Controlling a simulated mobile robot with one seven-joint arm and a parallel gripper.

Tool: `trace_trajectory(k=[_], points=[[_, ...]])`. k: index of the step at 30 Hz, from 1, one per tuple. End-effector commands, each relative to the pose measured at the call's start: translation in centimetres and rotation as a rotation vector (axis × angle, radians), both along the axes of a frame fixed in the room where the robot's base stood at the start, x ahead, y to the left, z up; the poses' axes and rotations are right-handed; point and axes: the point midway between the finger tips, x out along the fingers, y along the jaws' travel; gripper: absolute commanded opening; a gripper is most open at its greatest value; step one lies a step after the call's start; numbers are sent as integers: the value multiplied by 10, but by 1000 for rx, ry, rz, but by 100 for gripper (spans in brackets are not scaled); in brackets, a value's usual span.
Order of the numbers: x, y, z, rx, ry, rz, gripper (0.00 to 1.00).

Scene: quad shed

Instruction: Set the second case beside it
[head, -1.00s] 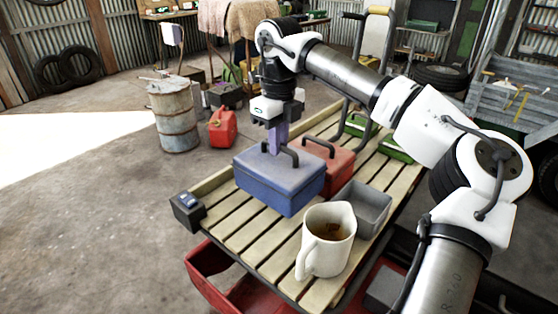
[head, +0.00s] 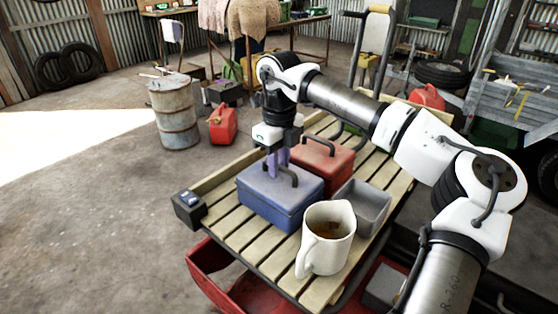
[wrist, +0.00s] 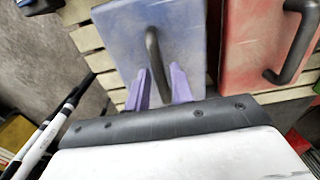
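The blue case (head: 278,203) rests on the slatted wooden bed (head: 238,228), close beside the red case (head: 325,160), which has its own dark handle. My gripper (head: 278,163) is at the blue case's dark handle, its two purple fingers now apart. In the wrist view the fingers (wrist: 160,90) stand one on each side of the blue case's handle (wrist: 153,50), with gaps showing. The blue case (wrist: 120,30) and the red case (wrist: 248,50) lie side by side there with a narrow gap between them. The lower ends of the fingers are partly hidden in the head view.
A grey open bin (head: 363,205) and a cream jug (head: 326,240) with dark contents stand in front of the cases. A dark box (head: 187,208) sits at the bed's left corner. A red jerrycan (head: 222,124) and a rusty drum (head: 174,112) stand on the floor.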

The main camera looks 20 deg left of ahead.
Motion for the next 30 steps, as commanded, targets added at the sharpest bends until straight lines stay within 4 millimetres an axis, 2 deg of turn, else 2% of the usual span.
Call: trace_trajectory(k=[2, 10, 14, 17, 24, 30], points=[[0, 0, 0, 0, 0, 0, 34], [0, 0, 1, 0, 0, 0, 34], [0, 0, 9, -1, -2, -1, 34], [1, 0, 24, 0, -4, -1, 34], [1, 0, 77, 0, -4, -2, 34], [1, 0, 110, 0, -2, -2, 34]])
